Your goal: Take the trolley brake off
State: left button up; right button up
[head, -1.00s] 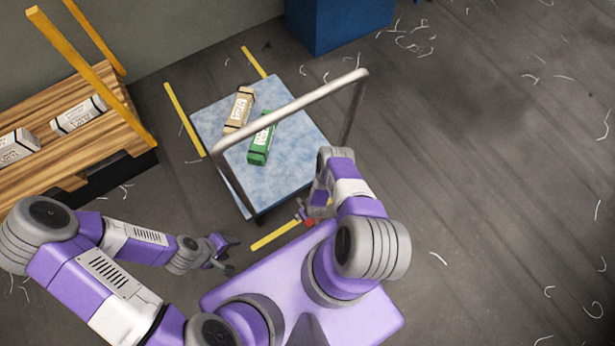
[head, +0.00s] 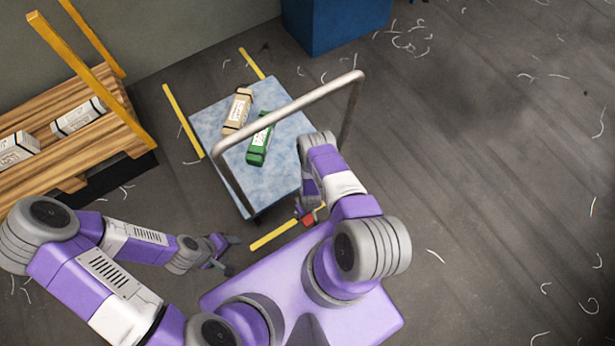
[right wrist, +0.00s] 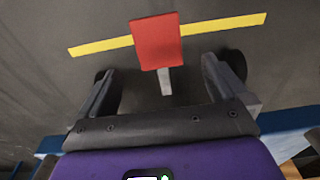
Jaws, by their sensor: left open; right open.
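The trolley (head: 205,125) has a mottled blue deck and a grey tube handle (head: 290,112) at its near end. The red brake pedal (head: 308,220) shows low at the trolley's near right corner, partly hidden by my right arm. In the right wrist view the red pedal (right wrist: 157,42) is on a short grey stem, in line with the gap between the fingers of my right gripper (right wrist: 163,75). That gripper is open, with nothing between its fingers; the head view mostly hides it. My left gripper (head: 232,255) is open and empty, left of the trolley's near end.
A tan package (head: 236,112) and a green package (head: 258,145) lie on the deck. Yellow floor strips (head: 272,235) mark the trolley's bay. A wooden rack (head: 95,140) with yellow posts stands left, a blue box (head: 340,22) behind. The floor on the right is open, with scattered white scraps.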

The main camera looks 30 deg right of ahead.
aim_at(308, 216)
jog(key=shift+g, duration=0.3)
jog(key=shift+b, duration=0.35)
notch_tip(308, 216, down, 7)
jog(key=b, duration=0.3)
